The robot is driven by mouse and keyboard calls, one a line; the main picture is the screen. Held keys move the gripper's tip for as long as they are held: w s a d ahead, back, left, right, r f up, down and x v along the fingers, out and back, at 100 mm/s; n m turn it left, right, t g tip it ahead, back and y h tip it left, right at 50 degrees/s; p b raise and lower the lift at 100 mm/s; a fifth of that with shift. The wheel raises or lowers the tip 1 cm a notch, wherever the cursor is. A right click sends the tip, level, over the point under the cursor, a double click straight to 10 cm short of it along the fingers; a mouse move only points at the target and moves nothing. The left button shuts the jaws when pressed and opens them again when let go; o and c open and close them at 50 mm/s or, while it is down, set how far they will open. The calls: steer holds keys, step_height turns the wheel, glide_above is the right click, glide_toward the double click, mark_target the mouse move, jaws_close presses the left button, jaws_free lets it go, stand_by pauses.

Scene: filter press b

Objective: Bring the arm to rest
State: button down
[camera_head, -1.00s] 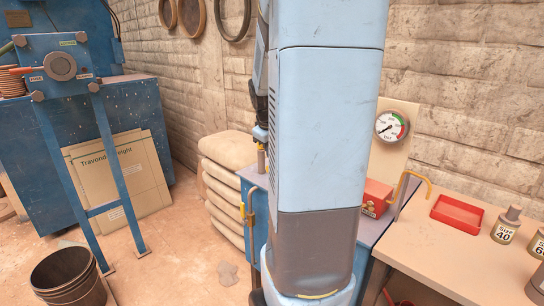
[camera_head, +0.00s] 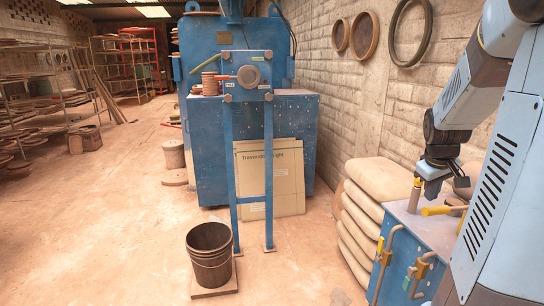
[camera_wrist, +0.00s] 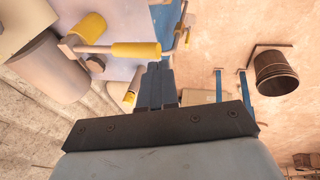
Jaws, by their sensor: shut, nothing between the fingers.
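My arm stands at the right edge of the head view, its forearm bent over with the wrist pointing down. My gripper (camera_head: 432,188) is shut and empty, low above the blue bench (camera_head: 408,240) with yellow-handled valves. In the wrist view my gripper (camera_wrist: 158,68) shows its dark fingers together, with a yellow handle (camera_wrist: 136,50) close beside them in the picture. Whether the fingers touch any handle I cannot tell.
Stacked pale sacks (camera_head: 357,222) stand just left of the bench. A blue frame (camera_head: 250,150) with a panel stands before a blue machine (camera_head: 305,115). A dark bucket (camera_head: 209,255) is on the floor. Open floor (camera_head: 90,230) lies at the left.

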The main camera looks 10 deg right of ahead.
steer(key=s+a+r+t+y, duration=0.1)
steer(key=s+a+r, duration=0.1)
steer(key=s+a, duration=0.3)
steer(key=s+a+r+m+y, duration=0.1)
steer(key=s+a+r, duration=0.2)
steer(key=a, duration=0.9)
steer(key=s+a+r+t+y, duration=0.1)
steer(key=s+a+r, duration=0.2)
steer(key=s+a, duration=0.4)
steer(key=shift+s+a+r+t, duration=0.15)
steer(key=shift+s+a+t, duration=0.2)
steer(key=shift+a, duration=0.35)
steer(key=shift+s, duration=0.1)
